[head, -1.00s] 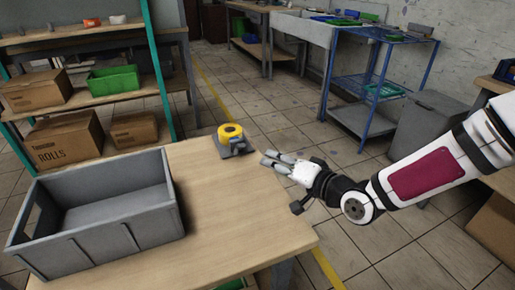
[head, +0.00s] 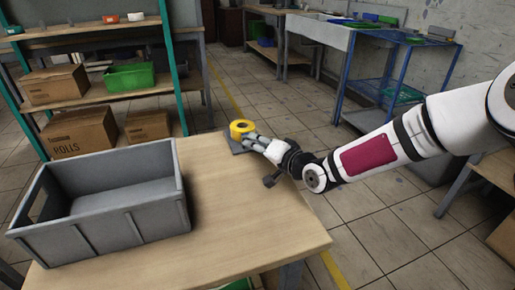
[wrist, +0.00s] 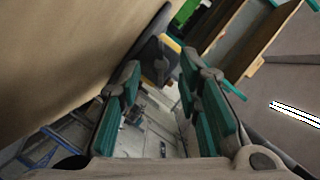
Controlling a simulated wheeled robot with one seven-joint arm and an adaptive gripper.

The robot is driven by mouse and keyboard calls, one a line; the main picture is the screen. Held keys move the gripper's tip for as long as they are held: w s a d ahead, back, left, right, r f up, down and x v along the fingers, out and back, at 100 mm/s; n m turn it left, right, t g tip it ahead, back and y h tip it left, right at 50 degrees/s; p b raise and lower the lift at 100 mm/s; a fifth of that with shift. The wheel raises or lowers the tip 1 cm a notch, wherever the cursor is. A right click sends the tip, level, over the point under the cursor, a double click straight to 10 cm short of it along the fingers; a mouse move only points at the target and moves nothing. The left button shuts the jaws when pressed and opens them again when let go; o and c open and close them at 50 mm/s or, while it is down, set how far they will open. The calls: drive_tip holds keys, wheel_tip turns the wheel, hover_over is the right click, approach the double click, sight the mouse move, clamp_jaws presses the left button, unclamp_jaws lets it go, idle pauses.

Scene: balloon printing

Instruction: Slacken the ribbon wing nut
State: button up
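A yellow ring-shaped roll (head: 241,128) stands on a dark grey base (head: 236,147) at the far right corner of the wooden table. In the wrist view, the grey base (wrist: 152,50) and a strip of the yellow roll (wrist: 173,46) show just beyond my fingertips. I cannot make out the wing nut; it is too small or hidden by my fingers. My gripper (head: 250,140) reaches in from the right, close in front of the roll. In the wrist view my gripper (wrist: 160,75) has its two teal-padded fingers apart with nothing between them. I cannot tell if they touch the base.
A large grey crate (head: 110,219) fills the left of the table (head: 225,225). The table's middle and front are bare. Behind stand a shelf with cartons (head: 78,132) and a green bin (head: 130,76). A blue rack (head: 385,80) stands to the right.

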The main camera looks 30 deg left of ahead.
drive_tip(key=shift+a, duration=0.15)
drive_tip(key=shift+c, duration=0.3)
clamp_jaws()
